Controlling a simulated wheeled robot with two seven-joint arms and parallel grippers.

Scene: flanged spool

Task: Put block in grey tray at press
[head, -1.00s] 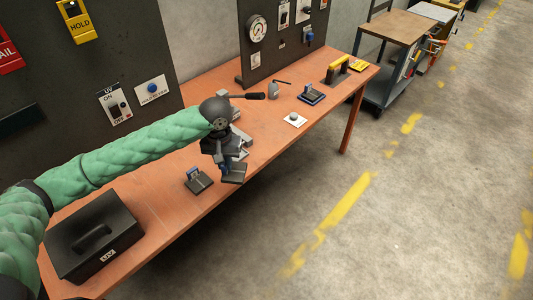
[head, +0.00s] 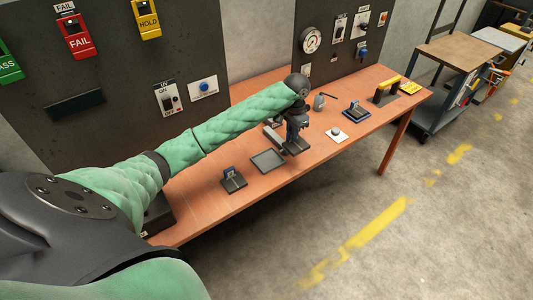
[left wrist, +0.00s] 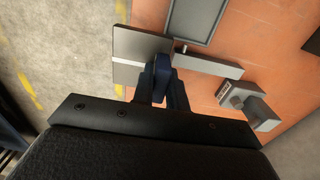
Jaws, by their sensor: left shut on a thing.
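My left gripper (head: 296,130) is shut on the block (head: 293,148), a dark grey piece low in the head view. In the left wrist view the block (left wrist: 138,52) is a flat grey plate with a pale stripe, and a blue part sits between my fingers (left wrist: 163,88). The grey tray (head: 268,160) lies on the table just left of the block. Grey pieces, perhaps the press (head: 274,138), are partly hidden behind my gripper. My right gripper is out of view.
A dark stand with a blue upright (head: 233,181) is left of the tray. A white pad with a knob (head: 337,134) and a dark piece on a blue base (head: 357,110) are to the right. Panels stand behind the orange table (head: 205,205); its front edge borders open floor.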

